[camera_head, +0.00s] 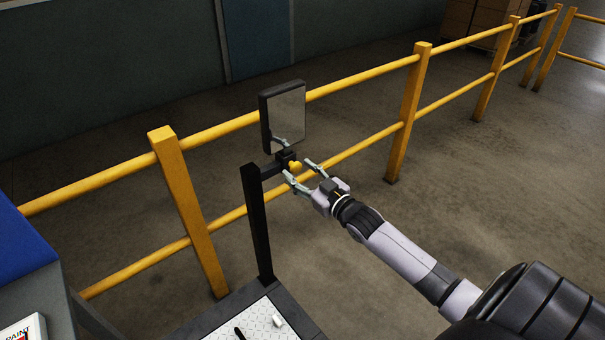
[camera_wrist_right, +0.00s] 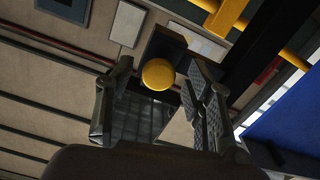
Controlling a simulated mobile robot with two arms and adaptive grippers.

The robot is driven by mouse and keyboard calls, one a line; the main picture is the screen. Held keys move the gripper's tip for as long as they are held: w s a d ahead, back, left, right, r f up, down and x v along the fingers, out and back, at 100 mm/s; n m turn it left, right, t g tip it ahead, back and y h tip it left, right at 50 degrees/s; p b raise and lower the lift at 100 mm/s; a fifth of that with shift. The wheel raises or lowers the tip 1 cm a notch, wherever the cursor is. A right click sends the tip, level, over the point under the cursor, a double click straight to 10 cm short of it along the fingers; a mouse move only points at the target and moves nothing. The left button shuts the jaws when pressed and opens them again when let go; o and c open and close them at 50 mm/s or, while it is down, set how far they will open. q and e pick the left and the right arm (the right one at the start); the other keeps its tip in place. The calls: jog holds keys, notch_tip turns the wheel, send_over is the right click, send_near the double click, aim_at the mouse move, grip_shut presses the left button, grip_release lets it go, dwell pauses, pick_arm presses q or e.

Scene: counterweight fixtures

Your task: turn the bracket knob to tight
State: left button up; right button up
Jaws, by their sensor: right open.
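The yellow bracket knob (camera_head: 295,167) sits on a black bracket (camera_head: 284,160) on a dark post (camera_head: 257,222), just below a black-framed mirror (camera_head: 291,112). My right gripper (camera_head: 297,173) is open with its fingers reaching to either side of the knob. In the right wrist view the round yellow knob (camera_wrist_right: 158,74) shows between the two open fingers, with space visible on its left side. I cannot tell whether the right-hand finger touches it. The knob's markings are not visible. My left gripper is not in view.
Yellow railings (camera_head: 408,112) run behind the post. A grey platform with a light plate (camera_head: 252,324) lies at the post's foot, holding a small white item and a dark item. A blue-topped surface (camera_head: 22,245) stands at the left. Open floor lies to the right.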

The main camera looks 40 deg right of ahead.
jog(key=shift+s, duration=0.1)
jog(key=s, duration=1.2)
jog(key=shift+d, duration=0.45)
jog(key=shift+w, duration=0.1)
